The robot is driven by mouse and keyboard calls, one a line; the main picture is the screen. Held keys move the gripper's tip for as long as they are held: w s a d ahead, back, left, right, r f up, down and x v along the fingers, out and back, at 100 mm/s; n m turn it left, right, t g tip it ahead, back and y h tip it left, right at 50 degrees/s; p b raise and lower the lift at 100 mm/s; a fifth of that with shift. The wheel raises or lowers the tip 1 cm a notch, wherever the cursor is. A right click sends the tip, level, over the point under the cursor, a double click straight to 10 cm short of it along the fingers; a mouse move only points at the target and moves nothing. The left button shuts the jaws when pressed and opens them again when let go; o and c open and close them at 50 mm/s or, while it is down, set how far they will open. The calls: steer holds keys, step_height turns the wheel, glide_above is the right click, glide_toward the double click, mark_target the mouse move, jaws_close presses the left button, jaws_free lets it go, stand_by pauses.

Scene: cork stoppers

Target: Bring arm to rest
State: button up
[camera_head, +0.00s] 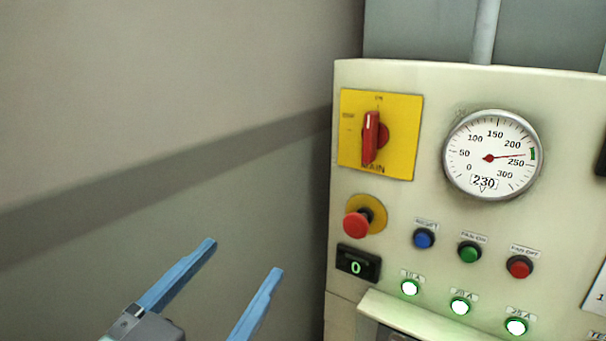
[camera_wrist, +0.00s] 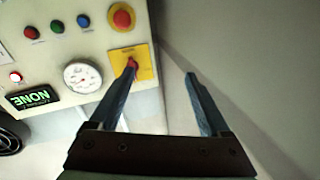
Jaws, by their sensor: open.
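My gripper (camera_head: 244,256) is at the lower left of the head view, its two blue fingers apart with nothing between them. It also shows in the wrist view (camera_wrist: 162,75), where one fingertip overlaps the red switch handle in the picture; I cannot tell from this whether they touch. In the head view the fingers are left of the control panel and apart from it in the picture. The red main switch handle (camera_head: 370,138) stands upright on its yellow plate (camera_head: 403,160).
The cream control panel (camera_head: 430,90) carries a round gauge (camera_head: 492,154) with its needle near 230, a red emergency button (camera_head: 356,223), blue, green and red buttons, a small display reading 0 (camera_head: 357,263) and lit green lamps. A plain grey wall (camera_head: 170,110) fills the left side.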

steer(key=s+d+r+n+t+y, duration=0.1)
steer(key=d+r+n+t+y, duration=0.1)
steer(key=r, duration=0.5)
steer(key=s+d+r+n+t+y, duration=0.2)
steer(key=r+t, duration=0.2)
steer(key=r, duration=0.4)
steer(key=s+d+r+n+t+y, duration=0.1)
steer(key=r+t, duration=0.3)
steer(key=r, duration=0.4)
steer(key=shift+s+d+n+y, duration=0.3)
steer(key=shift+d+n+y, duration=0.4)
steer(key=shift+d+y, duration=0.1)
